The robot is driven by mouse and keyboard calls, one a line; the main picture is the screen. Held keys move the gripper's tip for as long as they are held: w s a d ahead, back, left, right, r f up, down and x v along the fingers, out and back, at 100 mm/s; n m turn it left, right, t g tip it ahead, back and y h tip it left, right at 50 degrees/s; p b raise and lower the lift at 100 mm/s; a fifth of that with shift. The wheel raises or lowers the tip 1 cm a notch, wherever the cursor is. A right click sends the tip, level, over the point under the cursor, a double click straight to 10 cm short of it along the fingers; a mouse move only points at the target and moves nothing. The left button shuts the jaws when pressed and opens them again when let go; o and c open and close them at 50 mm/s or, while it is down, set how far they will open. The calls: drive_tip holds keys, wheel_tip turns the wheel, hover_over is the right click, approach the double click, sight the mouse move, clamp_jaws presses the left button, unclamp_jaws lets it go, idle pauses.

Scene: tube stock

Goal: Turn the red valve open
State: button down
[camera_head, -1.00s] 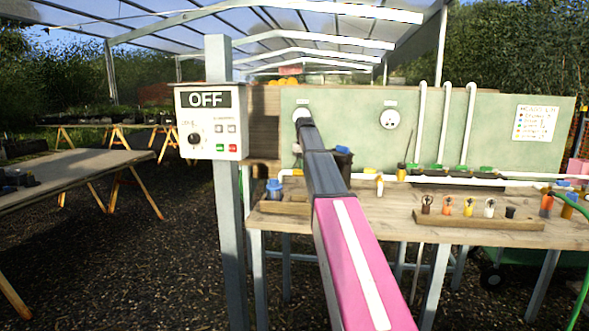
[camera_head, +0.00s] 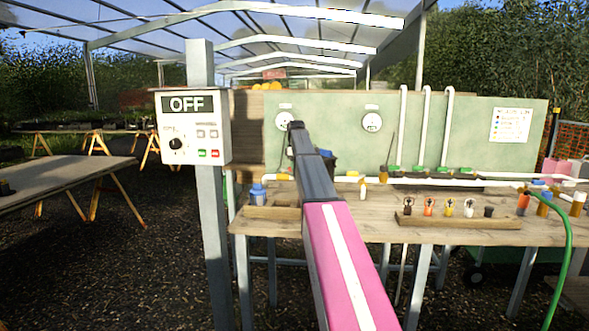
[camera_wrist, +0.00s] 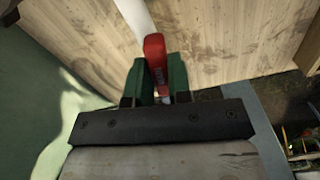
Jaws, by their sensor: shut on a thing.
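The red valve handle (camera_wrist: 155,50) shows at the top middle of the wrist view, next to a white pipe (camera_wrist: 133,15). My gripper (camera_wrist: 157,72) has its two green fingers on either side of the handle and is shut on it. The lower part of the handle is hidden between the fingers. In the head view my arm reaches over the bench toward the white pipe (camera_head: 340,179), and it hides both the gripper and the red handle.
A wooden bench (camera_head: 350,220) carries a rack of small coloured fittings (camera_head: 470,222) on the right. A green panel (camera_head: 330,140) with two gauges stands behind. A control box (camera_head: 191,127) on a post, reading OFF, is at the left.

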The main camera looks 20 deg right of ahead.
drive_tip(key=shift+w+d+n, duration=0.25)
drive_tip(key=shift+w+n, duration=0.25)
drive_tip(key=shift+n, duration=0.5)
drive_tip(key=c, duration=1)
unclamp_jaws()
drive_tip(key=shift+c, duration=0.2)
drive_tip(key=shift+r, duration=0.1)
wheel_tip(320, 180, up, 11)
drive_tip(key=shift+f, duration=0.2)
